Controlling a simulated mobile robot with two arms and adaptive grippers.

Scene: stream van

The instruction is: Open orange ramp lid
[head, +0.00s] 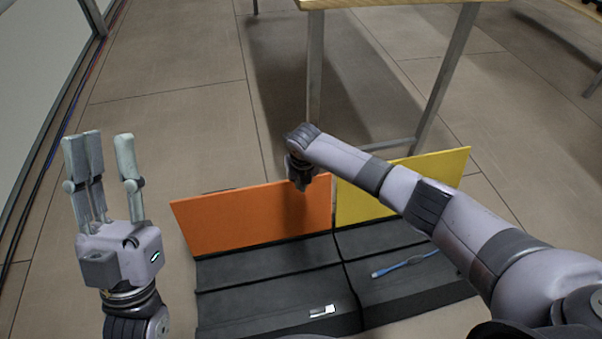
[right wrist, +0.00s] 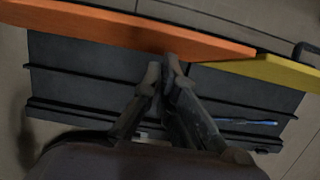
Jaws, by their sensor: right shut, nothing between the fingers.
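The orange lid (head: 250,220) stands raised, near upright, along the far side of the left dark ramp section (head: 265,290). In the right wrist view the orange lid (right wrist: 130,30) runs across the top. My right gripper (head: 300,178) is at the right part of the orange lid, partly hidden by its own wrist in the head view. In the right wrist view its fingers (right wrist: 165,70) are together and empty, just below the lid's edge; I cannot tell if they touch it. My left gripper (head: 105,145) is open and empty, fingers up, left of the ramp.
A yellow lid (head: 440,168) stands raised beside the orange one, behind the right ramp section. A blue strip-like item (head: 405,265) lies in that section. A small white item (head: 322,311) lies on the left section. A table (head: 314,70) stands behind. Floor is clear at left.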

